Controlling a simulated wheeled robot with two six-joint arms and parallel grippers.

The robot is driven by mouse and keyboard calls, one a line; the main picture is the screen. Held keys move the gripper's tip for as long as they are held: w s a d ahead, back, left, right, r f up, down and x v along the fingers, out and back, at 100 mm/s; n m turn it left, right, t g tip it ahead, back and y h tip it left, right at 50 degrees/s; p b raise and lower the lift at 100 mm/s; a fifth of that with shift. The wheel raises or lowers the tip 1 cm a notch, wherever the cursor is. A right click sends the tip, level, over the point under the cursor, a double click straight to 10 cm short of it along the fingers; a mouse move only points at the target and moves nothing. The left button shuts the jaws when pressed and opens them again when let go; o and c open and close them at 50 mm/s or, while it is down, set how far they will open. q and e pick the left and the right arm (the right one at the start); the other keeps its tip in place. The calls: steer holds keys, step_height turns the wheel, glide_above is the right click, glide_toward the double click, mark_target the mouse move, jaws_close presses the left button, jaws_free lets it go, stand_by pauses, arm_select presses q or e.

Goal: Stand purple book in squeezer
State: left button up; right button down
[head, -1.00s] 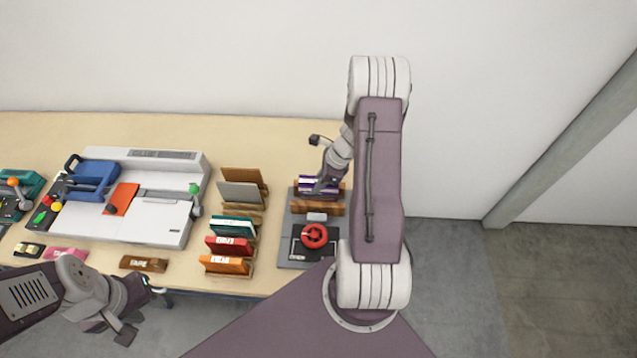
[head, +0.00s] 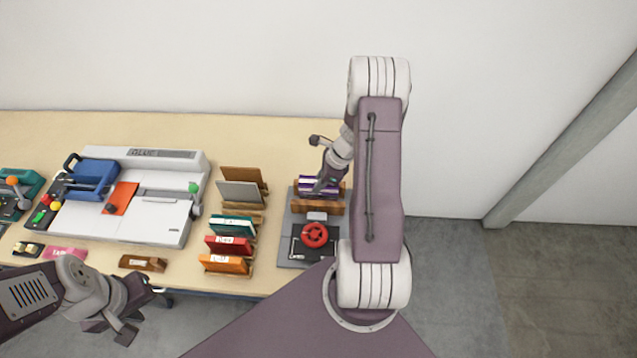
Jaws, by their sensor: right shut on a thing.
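The purple book (head: 309,182) stands with white bands showing, between the wooden jaws of the squeezer (head: 299,247). The squeezer is a grey-based press with a red handwheel (head: 314,235) at its near end and a wooden jaw (head: 325,208) in front of the book. My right gripper (head: 326,184) is shut on the purple book from above and partly hides it. Whether the book touches the squeezer's base cannot be seen. My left gripper (head: 132,316) is empty, off the table's front edge at lower left; its finger gap is unclear.
A rack left of the squeezer holds a grey book (head: 240,192), a teal book (head: 231,226), a red book (head: 228,245) and an orange book (head: 224,264). A white glue machine (head: 165,225) stands further left. The table (head: 270,140) is clear at the back.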

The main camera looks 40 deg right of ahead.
steer(key=shift+f+b, duration=0.45)
steer(key=shift+f, duration=0.1)
steer(key=c, duration=1.6)
jaws_free()
steer(key=shift+c, duration=0.2)
steer(key=p+v, duration=1)
steer(key=v, duration=0.1)
steer(key=shift+r, duration=0.1)
